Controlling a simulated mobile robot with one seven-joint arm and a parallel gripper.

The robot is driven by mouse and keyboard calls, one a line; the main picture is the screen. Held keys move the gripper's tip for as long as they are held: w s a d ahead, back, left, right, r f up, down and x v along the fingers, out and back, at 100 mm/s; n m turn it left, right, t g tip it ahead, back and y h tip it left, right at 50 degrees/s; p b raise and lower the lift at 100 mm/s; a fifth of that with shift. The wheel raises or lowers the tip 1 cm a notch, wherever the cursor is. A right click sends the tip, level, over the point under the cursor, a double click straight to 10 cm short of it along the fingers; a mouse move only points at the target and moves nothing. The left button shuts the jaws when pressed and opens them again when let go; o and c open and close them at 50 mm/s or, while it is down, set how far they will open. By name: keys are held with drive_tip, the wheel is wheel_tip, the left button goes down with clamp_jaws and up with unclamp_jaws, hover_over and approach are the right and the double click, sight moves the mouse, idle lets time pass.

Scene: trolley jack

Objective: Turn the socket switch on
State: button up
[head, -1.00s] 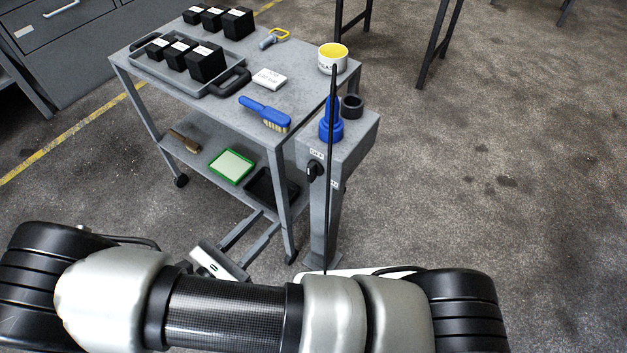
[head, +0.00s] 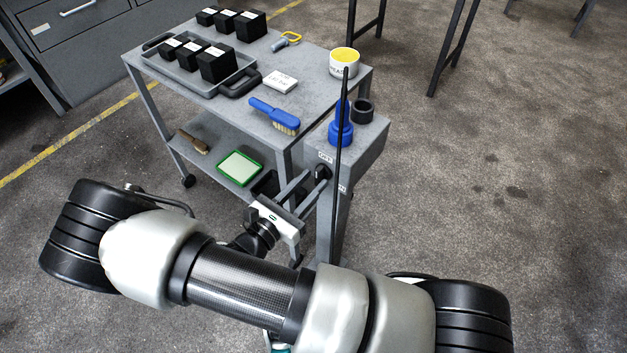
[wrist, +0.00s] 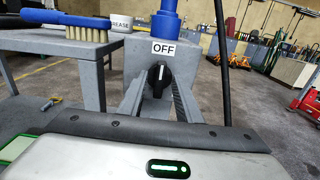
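The socket switch is a black rotary knob (wrist: 158,76) on the front of a grey post box (head: 362,140). It also shows in the head view (head: 321,173). A white OFF label (wrist: 163,47) sits just above it, and the knob's pale mark points up towards that label. A second, partly hidden label (head: 342,189) is lower right of the knob in the head view. My gripper (head: 315,181) is open, with its two fingers at the left and right of the knob in the wrist view. I cannot tell whether they touch it.
A blue plug (head: 341,130) and a black ring (head: 363,107) sit on the box. A thin black pole (head: 341,150) rises in front. The trolley (head: 225,120) at left carries a blue brush (head: 274,115), a grease tub (head: 344,64) and black boxes. Floor to the right is clear.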

drive_tip(key=shift+x, duration=0.8)
clamp_jaws()
